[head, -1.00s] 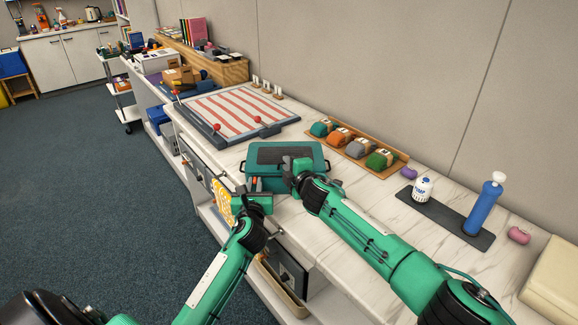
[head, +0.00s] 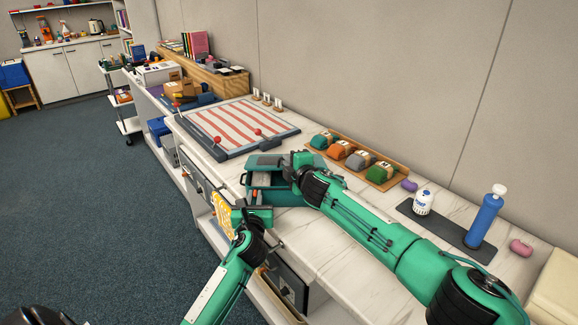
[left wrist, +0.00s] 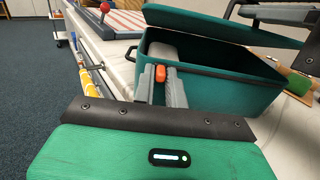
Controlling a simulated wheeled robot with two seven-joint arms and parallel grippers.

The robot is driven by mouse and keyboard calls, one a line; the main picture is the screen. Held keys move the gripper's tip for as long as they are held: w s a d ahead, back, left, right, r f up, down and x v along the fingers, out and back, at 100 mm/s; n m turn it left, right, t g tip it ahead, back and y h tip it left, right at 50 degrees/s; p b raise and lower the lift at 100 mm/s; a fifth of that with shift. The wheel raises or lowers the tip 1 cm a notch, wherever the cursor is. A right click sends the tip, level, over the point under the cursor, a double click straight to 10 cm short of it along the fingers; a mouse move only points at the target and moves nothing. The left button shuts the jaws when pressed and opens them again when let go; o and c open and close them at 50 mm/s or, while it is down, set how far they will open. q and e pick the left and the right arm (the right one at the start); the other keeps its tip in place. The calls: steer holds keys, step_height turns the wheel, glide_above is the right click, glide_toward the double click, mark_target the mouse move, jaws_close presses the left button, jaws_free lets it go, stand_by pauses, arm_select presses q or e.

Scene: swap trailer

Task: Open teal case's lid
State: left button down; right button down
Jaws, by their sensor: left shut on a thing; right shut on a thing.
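The teal case (head: 277,196) stands on the white marbled counter. Its lid (head: 262,160) is raised at a shallow angle, and the left wrist view shows the lid (left wrist: 215,22) apart from the case body (left wrist: 225,70), with a gap into the inside. My right gripper (head: 298,160) is shut at the lid's right part; its fingertips are mostly hidden by the arm. My left gripper (head: 250,212) is at the case's front. In the left wrist view its grey fingers (left wrist: 161,85) close around a small orange piece (left wrist: 160,73) at the case's front wall.
A red-striped board (head: 240,125) lies left of the case. A wooden tray (head: 362,152) with coloured rolls is behind it to the right. A white bottle (head: 423,202) and blue bottle (head: 484,218) stand farther right. A yellow patterned cloth (head: 222,214) hangs at the counter's front.

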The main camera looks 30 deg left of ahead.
steer(key=shift+r, duration=0.1)
steer(key=c, duration=1.8)
jaws_free()
steer(key=shift+c, duration=0.2)
steer(key=v, duration=1.2)
